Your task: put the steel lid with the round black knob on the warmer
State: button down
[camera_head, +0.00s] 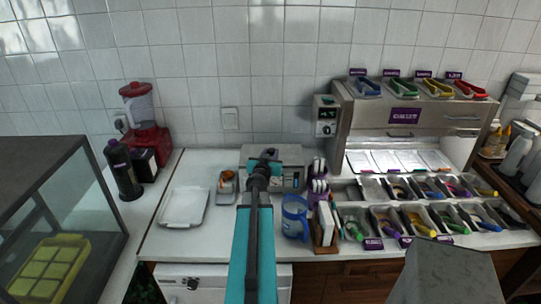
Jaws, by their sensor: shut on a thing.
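The warmer (291,163) appears to be the low grey steel unit against the back wall, in the middle of the head view. My arm reaches over it and hides much of its middle. My gripper (266,158) is at the far end of the arm, over the warmer. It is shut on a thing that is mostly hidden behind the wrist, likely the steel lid. I cannot make out the lid's round black knob. Whether the lid touches the warmer cannot be told.
A blue jug (295,218) and a purple holder (318,185) stand close right of the arm. A small tray (227,187) and a white tray (183,207) lie left. Several topping bins (385,222) fill the right, below a steel cabinet (408,116).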

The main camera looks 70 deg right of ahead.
jog(key=shift+w+a+f, duration=0.1)
jog(key=shift+a+f, duration=0.05)
dwell(0.4)
jog(key=c, duration=1.3)
grip_release()
jog(key=shift+r+p, duration=2.4)
jog(key=shift+p, duration=0.75)
jog(key=shift+r, duration=1.05)
